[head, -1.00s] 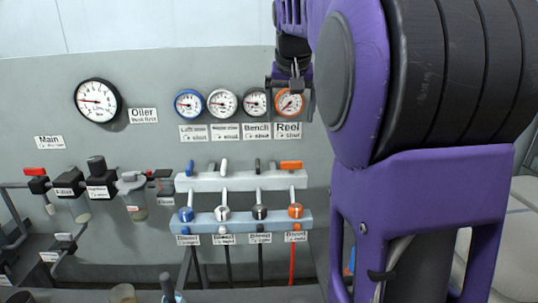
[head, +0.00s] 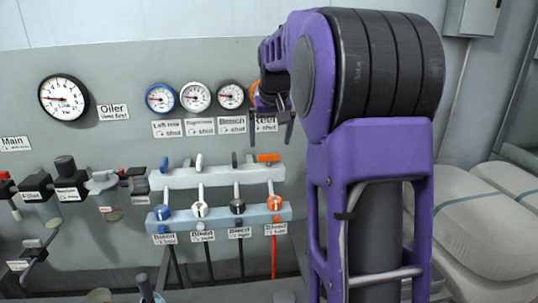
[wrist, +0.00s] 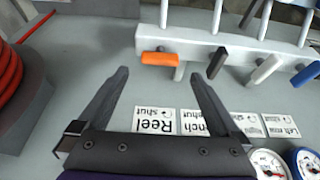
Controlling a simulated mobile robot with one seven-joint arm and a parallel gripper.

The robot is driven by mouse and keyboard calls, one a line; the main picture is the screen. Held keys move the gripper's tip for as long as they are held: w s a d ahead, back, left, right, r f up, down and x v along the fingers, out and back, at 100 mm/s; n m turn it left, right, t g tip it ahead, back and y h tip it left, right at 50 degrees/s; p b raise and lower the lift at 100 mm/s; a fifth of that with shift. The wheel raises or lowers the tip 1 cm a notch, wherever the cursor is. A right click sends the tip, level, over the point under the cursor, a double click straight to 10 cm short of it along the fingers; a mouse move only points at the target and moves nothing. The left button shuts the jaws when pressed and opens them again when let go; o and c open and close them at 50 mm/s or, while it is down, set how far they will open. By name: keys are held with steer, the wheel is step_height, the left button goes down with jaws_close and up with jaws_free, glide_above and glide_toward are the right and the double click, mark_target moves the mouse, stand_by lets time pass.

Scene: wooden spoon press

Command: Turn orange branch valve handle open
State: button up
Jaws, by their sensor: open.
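The orange branch valve handle (head: 268,157) is at the right end of the upper pale manifold bar (head: 215,177). It lies horizontally, crosswise to the pipe below it. In the wrist view, which is upside down, the orange handle (wrist: 160,59) lies just beyond and between my fingertips. My gripper (wrist: 158,74) is open and empty, with its two dark fingers spread apart. In the head view my gripper (head: 283,125) hangs in front of the Reel label, above and slightly right of the handle. No contact with the handle shows.
Black (wrist: 217,62), white (wrist: 262,70) and blue (wrist: 304,73) handles stand beside the orange one. Lower regulator knobs, including an orange one (head: 274,202), are below. The Reel label (wrist: 153,121) and gauges are above. A red hose coil (wrist: 8,75) is at the wrist view's left edge.

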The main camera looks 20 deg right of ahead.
mark_target(269, 154)
steer(key=x, duration=0.5)
steer(key=shift+w+f+b, duration=0.1)
steer(key=shift+f+b, duration=0.2)
steer(key=c, duration=1.2)
steer(key=shift+c, duration=0.2)
